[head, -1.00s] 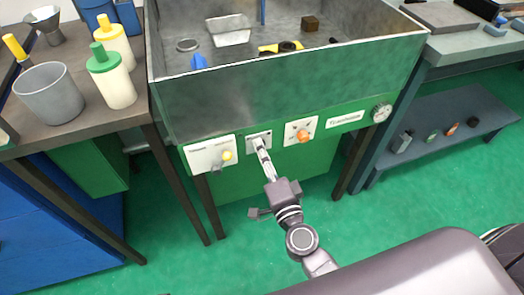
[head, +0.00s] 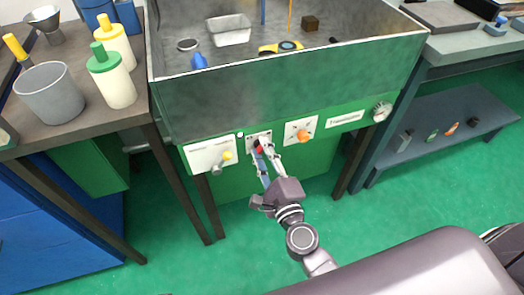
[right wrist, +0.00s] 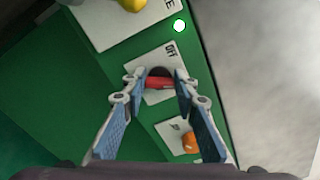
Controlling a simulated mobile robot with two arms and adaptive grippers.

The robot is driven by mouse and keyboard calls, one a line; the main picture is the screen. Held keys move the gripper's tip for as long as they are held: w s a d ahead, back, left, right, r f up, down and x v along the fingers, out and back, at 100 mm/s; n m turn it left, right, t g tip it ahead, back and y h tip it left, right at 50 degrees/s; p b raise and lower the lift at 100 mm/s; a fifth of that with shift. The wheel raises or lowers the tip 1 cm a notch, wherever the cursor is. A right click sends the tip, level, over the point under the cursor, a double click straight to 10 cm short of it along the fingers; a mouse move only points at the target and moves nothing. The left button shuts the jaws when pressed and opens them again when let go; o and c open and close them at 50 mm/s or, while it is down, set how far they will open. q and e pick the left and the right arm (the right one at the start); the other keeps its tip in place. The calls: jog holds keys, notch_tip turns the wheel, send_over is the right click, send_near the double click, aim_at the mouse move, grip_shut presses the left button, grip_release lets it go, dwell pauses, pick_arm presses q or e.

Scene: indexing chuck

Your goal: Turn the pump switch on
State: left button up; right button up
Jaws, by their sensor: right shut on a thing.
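A red switch (head: 259,147) sits on a small white plate in the green front panel of the metal basin. In the right wrist view the red switch (right wrist: 158,82) shows in a dark recess, with "OFF" printed on its plate. My right gripper (head: 265,151) is at this plate, its two fingers spread either side of the switch and shut on it. A small lamp (head: 240,134) glows white-green by the plate and also in the right wrist view (right wrist: 179,25). I cannot read a pump label. My left gripper is not in view.
A white plate with a yellow knob (head: 227,156) and grey lever is left of the switch. An orange knob (head: 303,136) is to its right, then a gauge (head: 382,111). The basin wall (head: 280,100) rises above the panel.

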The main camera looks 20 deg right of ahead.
jog(key=shift+f, duration=0.1)
dwell(0.5)
jog(key=o, duration=1.2)
jog(key=shift+c, duration=0.2)
jog(key=shift+s, duration=0.1)
jog(key=s, duration=1.2)
jog(key=shift+d, duration=0.2)
jog(key=shift+w, duration=0.1)
